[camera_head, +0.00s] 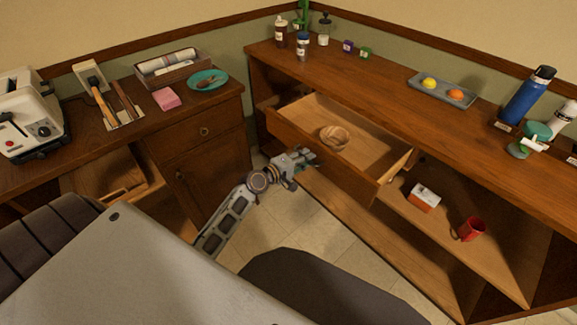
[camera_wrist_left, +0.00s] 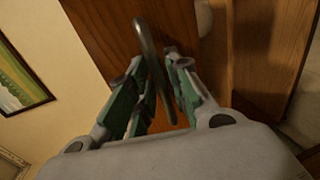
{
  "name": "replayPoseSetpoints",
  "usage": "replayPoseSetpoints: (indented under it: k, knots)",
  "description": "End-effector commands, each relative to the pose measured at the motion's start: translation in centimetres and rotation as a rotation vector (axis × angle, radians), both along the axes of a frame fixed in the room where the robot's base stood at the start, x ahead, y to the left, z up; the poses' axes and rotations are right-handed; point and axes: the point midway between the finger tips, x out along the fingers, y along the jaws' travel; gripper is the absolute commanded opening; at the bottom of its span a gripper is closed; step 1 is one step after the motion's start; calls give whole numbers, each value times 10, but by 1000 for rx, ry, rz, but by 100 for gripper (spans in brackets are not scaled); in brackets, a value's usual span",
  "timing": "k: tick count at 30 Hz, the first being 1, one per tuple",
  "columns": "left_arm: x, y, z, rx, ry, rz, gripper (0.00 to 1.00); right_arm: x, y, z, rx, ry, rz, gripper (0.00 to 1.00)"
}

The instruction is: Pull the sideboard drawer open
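The sideboard drawer (camera_head: 350,165) stands pulled well out of the long wooden sideboard, with its inside showing. A round wooden bowl (camera_head: 333,137) sits in it. My left gripper (camera_head: 312,157) is at the drawer's front panel, near its middle. In the left wrist view, the metal bar handle (camera_wrist_left: 150,58) runs between the fingers of my left gripper (camera_wrist_left: 160,70), which are closed in around it. The exact contact is partly hidden by the fingers. My right gripper is in neither view.
A white-and-orange box (camera_head: 425,197) and a red mug (camera_head: 472,230) stand on the open lower shelf. Bottles, a grey tray (camera_head: 443,90) and a blue flask (camera_head: 529,97) stand on the sideboard top. A side cabinet (camera_head: 205,165) stands left of my arm. Tiled floor (camera_head: 310,215) shows below the drawer.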

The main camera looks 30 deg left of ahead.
Motion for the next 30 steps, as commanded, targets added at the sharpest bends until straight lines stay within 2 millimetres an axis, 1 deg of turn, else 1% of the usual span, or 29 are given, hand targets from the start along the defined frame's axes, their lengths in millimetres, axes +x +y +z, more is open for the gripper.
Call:
replayPoseSetpoints:
  k: [7,30]
  knots:
    - [-15,5,3,0,1,0,19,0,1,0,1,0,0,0]
    - [-75,27,15,1,2,0,19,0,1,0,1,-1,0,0]
